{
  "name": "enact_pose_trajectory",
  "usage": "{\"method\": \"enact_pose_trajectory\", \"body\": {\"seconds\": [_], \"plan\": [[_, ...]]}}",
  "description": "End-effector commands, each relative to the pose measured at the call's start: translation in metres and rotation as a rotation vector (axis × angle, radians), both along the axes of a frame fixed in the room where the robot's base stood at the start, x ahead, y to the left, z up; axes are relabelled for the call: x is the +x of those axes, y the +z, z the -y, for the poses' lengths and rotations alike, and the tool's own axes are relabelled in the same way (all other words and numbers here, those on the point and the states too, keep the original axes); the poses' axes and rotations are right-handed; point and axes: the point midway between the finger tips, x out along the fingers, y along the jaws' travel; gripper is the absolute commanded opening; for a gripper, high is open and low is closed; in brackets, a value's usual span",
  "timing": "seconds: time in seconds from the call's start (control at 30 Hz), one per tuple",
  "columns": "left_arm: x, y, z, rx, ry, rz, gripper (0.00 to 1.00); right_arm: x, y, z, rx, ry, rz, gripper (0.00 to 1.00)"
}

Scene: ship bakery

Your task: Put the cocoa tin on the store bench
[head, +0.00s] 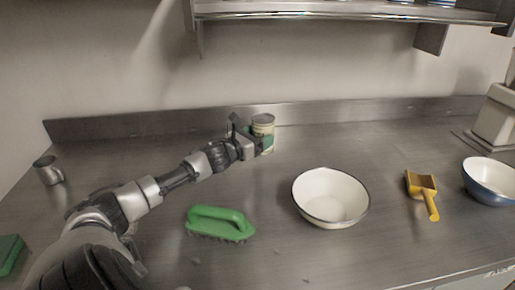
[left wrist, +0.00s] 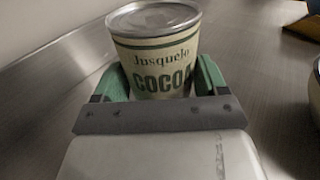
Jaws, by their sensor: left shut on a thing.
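The cocoa tin (head: 263,124) is a cream and green can with a metal lid, upright at the back of the steel bench (head: 330,150), near the backsplash. In the left wrist view the tin (left wrist: 155,52) fills the space between the fingers, and its label reads "Jusquelo COCOA". My left gripper (head: 262,142) reaches it from the left and is shut on it, with a green finger on each side of the tin (left wrist: 155,85). The tin's base is hidden in the wrist view. I cannot tell whether it touches the bench. My right gripper is not in view.
A green brush (head: 220,222) lies in front of my left arm. A white bowl (head: 330,196), a yellow scoop (head: 422,190) and a blue bowl (head: 490,181) stand to the right. A metal cup (head: 48,170) is at far left. A shelf (head: 350,14) hangs above.

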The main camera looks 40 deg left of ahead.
Motion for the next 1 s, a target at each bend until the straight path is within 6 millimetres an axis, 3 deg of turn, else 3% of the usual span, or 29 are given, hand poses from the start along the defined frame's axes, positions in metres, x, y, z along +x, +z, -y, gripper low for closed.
{"method": "enact_pose_trajectory", "body": {"seconds": [0.1,0.37,0.7,0.73,0.9,1.0], "plan": [[-0.002,-0.004,-0.003,0.0,-0.001,0.004,0.39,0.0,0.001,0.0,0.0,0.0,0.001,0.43],[-0.001,-0.038,-0.003,-0.002,-0.001,0.003,0.39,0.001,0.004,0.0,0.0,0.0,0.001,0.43],[-0.001,-0.043,-0.003,0.002,-0.001,0.003,0.39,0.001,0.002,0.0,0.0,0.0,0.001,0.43],[-0.002,-0.044,-0.003,0.001,-0.001,0.0,0.75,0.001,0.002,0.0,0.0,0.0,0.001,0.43],[-0.002,-0.043,-0.003,0.001,-0.001,0.001,0.99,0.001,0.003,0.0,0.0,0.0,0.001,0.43],[-0.002,-0.043,-0.003,0.001,-0.001,0.001,0.99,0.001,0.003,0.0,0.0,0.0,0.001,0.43]]}}
